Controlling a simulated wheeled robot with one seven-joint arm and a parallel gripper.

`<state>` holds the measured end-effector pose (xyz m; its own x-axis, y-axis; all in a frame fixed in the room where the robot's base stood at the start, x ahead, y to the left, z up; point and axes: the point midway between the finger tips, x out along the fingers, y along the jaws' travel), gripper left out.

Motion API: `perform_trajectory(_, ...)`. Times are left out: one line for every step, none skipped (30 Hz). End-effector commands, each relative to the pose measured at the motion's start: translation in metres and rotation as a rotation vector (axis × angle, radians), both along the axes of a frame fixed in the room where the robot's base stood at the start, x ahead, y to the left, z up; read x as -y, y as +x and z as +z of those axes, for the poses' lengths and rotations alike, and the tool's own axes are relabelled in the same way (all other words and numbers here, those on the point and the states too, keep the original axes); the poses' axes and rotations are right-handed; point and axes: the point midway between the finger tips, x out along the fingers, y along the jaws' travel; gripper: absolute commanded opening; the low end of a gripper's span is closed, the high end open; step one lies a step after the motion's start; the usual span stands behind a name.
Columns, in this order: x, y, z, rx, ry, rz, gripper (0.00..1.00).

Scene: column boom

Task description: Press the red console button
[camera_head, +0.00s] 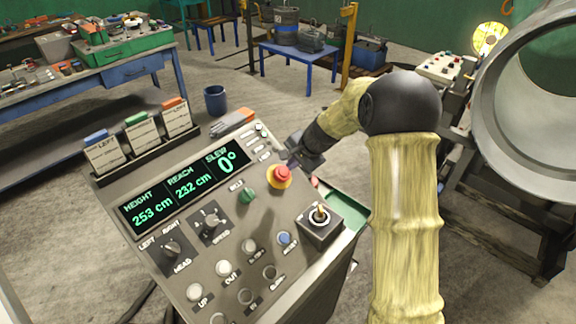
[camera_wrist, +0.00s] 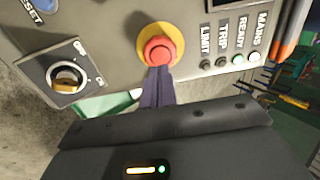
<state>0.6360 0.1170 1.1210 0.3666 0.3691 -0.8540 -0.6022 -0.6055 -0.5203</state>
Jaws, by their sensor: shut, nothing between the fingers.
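The red console button (camera_head: 281,175) is a round mushroom head on a yellow base, at the upper right of the sloped grey console (camera_head: 185,240). In the wrist view the red button (camera_wrist: 158,51) is at the top middle. My gripper (camera_wrist: 156,72) is shut and empty. Its dark fingertips are at the button's lower edge in the wrist view and overlap it slightly; I cannot tell whether they touch it. In the head view my gripper (camera_head: 291,166) is just right of the button, at the console's right edge.
A green tray (camera_head: 345,208) is beside the console. A large grey pipe (camera_head: 530,105) is at right.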

Motion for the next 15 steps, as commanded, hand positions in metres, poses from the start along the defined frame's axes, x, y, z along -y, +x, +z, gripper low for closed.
perform_trajectory(-0.004,0.002,-0.005,-0.003,0.000,0.002,0.00)
perform_trajectory(-0.006,0.004,-0.009,-0.003,0.000,0.002,0.00)
perform_trajectory(-0.008,0.006,-0.013,-0.002,0.001,0.002,0.00)
perform_trajectory(-0.010,0.007,-0.017,-0.004,0.001,0.002,0.00)
perform_trajectory(-0.011,0.009,-0.020,-0.003,0.001,0.002,0.00)
perform_trajectory(-0.012,0.010,-0.023,-0.002,0.000,0.002,0.00)
perform_trajectory(-0.012,0.011,-0.026,-0.002,0.000,0.002,0.00)
perform_trajectory(-0.013,0.012,-0.028,-0.002,0.000,0.002,0.00)
perform_trajectory(-0.013,0.013,-0.030,-0.001,0.000,0.001,0.00)
perform_trajectory(-0.014,0.014,-0.031,0.000,0.000,0.000,0.00)
perform_trajectory(-0.014,0.015,-0.032,0.000,0.000,0.000,0.00)
perform_trajectory(-0.014,0.015,-0.034,0.000,0.000,-0.001,0.00)
perform_trajectory(-0.014,0.015,-0.034,0.001,-0.001,-0.002,0.00)
perform_trajectory(-0.014,0.015,-0.034,0.001,-0.001,-0.002,0.00)
perform_trajectory(-0.014,0.015,-0.034,0.001,-0.001,-0.002,0.00)
